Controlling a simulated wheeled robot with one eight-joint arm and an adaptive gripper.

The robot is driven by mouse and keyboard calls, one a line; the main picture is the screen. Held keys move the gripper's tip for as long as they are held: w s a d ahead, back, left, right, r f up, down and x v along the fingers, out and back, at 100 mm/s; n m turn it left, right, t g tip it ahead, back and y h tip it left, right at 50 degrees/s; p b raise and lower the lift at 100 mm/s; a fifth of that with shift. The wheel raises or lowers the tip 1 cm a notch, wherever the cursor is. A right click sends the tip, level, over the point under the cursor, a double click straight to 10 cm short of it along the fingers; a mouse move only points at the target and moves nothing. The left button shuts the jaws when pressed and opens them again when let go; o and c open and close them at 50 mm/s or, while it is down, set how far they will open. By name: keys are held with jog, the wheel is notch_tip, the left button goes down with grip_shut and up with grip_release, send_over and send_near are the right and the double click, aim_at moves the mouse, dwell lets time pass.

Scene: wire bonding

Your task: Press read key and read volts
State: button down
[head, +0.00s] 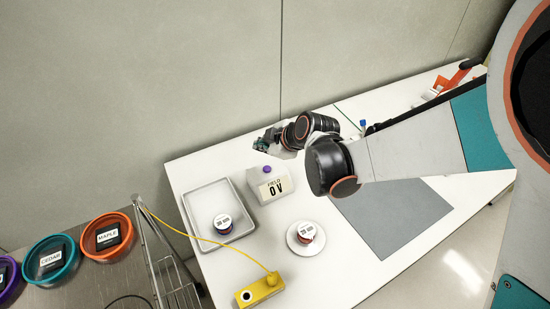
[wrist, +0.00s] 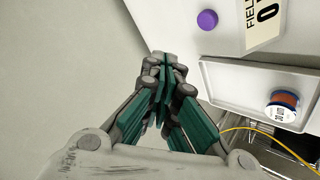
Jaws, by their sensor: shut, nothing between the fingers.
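A pale meter box (head: 272,190) stands on the white table, and its label panel reads "FIELD 0 V" in the head view. A purple round key (head: 267,169) sits on top of it; the key also shows in the wrist view (wrist: 208,20), with part of the label panel (wrist: 264,20) to its right. My gripper (head: 262,143) is behind and above the meter box, near the key but apart from it. In the wrist view my gripper (wrist: 160,62) has its fingers closed together with nothing between them, left of and below the key.
A grey tray (head: 190,213) holds a labelled spool (head: 222,223). Another spool (head: 306,231) stands on a white saucer (head: 291,240). A yellow box (head: 262,291) with a cable is at the front. A grey mat (head: 395,220) lies right. Labelled bowls (head: 107,256) stand left.

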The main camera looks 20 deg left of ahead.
aim_at(265, 170)
jog(key=shift+f+b, duration=1.7)
jog(key=shift+f, duration=1.05)
jog(key=shift+f+b, duration=0.35)
jog(key=shift+f, duration=0.05)
jog(key=shift+f+b, duration=0.45)
jog(key=shift+f, duration=0.05)
jog(key=shift+r, duration=0.1)
jog(key=shift+r+p, duration=0.65)
jog(key=shift+r, duration=0.25)
jog(key=shift+r+p, duration=1.7)
jog(key=shift+r, duration=0.8)
